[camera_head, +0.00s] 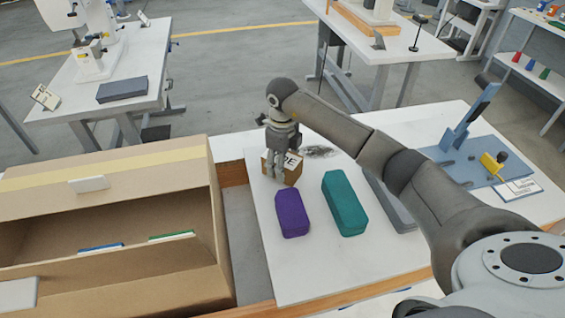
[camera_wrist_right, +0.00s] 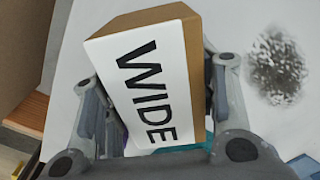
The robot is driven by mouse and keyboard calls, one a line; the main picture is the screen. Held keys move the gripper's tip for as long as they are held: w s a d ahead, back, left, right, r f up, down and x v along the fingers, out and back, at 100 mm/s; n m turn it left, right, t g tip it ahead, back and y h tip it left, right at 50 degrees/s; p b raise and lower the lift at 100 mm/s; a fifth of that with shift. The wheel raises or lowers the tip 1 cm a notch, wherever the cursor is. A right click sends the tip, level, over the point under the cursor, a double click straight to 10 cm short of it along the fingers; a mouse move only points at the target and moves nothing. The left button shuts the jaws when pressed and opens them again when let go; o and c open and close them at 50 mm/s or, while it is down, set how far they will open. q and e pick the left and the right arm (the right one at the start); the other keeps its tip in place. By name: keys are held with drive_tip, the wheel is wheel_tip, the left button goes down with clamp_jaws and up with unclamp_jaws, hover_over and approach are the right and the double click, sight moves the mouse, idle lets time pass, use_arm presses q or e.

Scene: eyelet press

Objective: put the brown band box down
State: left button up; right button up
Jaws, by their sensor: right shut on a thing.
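The brown band box (camera_head: 291,171) is a small cardboard box with a white label, at the far left part of the white table (camera_head: 290,268). In the right wrist view the box (camera_wrist_right: 200,62) shows its label reading "WIDE", and it sits tilted between the fingers. My right gripper (camera_head: 275,172) comes down from above and is shut on the box; its fingers also show in the right wrist view (camera_wrist_right: 160,110). I cannot tell whether the underside of the box touches the table. My left gripper is not in view.
A purple case (camera_head: 292,213) and a teal case (camera_head: 345,203) lie just in front of the box. A dark smudge (camera_head: 320,152) marks the table to its right. A large open cardboard carton (camera_head: 110,170) stands at the left. A blue press fixture (camera_head: 470,165) is at the right.

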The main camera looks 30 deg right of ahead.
drive_tip(key=o, duration=1.1)
drive_tip(key=shift+r, duration=0.5)
wheel_tip(320, 180, up, 11)
drive_tip(key=shift+r+b, duration=0.15)
drive_tip(key=shift+b, duration=0.85)
